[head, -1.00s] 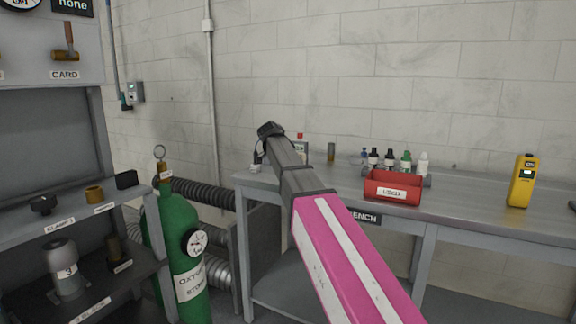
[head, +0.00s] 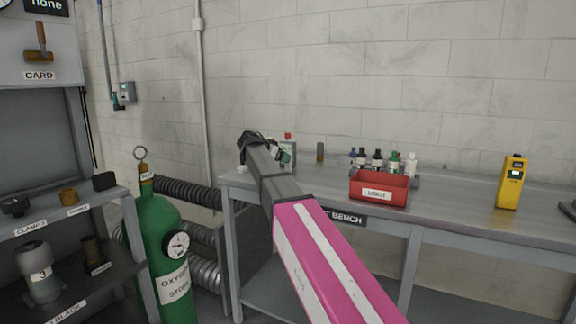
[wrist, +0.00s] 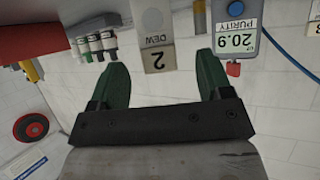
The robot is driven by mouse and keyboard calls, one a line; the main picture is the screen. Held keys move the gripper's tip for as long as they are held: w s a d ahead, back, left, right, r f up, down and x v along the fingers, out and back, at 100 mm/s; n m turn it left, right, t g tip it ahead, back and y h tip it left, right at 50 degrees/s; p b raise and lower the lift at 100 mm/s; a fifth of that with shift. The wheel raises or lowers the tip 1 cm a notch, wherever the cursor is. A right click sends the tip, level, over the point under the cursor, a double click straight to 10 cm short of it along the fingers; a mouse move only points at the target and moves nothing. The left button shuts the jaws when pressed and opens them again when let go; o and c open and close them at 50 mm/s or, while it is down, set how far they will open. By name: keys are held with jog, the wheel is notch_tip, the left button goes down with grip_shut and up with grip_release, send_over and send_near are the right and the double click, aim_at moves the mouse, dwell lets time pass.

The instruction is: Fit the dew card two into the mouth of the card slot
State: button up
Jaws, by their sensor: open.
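The dew card two (wrist: 158,57) is a pale block marked "DEW 2". It shows upside down in the wrist view, between and beyond my fingertips and cut by the top edge. My gripper (wrist: 162,72) is open, with its two green fingers on either side of the card's line and a clear gap to each. In the head view my gripper (head: 284,153) is small, over the left end of the bench. I cannot pick out the card there for certain. The card slot's mouth cannot be made out; a "CARD" label (head: 39,76) is on the left panel.
A purity meter (wrist: 237,25) reading 20.9 is close beside the card. Several small bottles (head: 378,160), a red tub (head: 379,188) and a yellow handheld meter (head: 511,183) stand on the bench (head: 450,198). A green oxygen cylinder (head: 165,220) stands left of it.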

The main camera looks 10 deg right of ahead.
aim_at(288, 167)
jog(key=x, duration=0.5)
jog(key=shift+d, duration=0.1)
jog(key=shift+s, duration=0.1)
jog(key=c, duration=1.1)
jog(key=shift+o, duration=0.2)
jog(key=shift+r, duration=0.1)
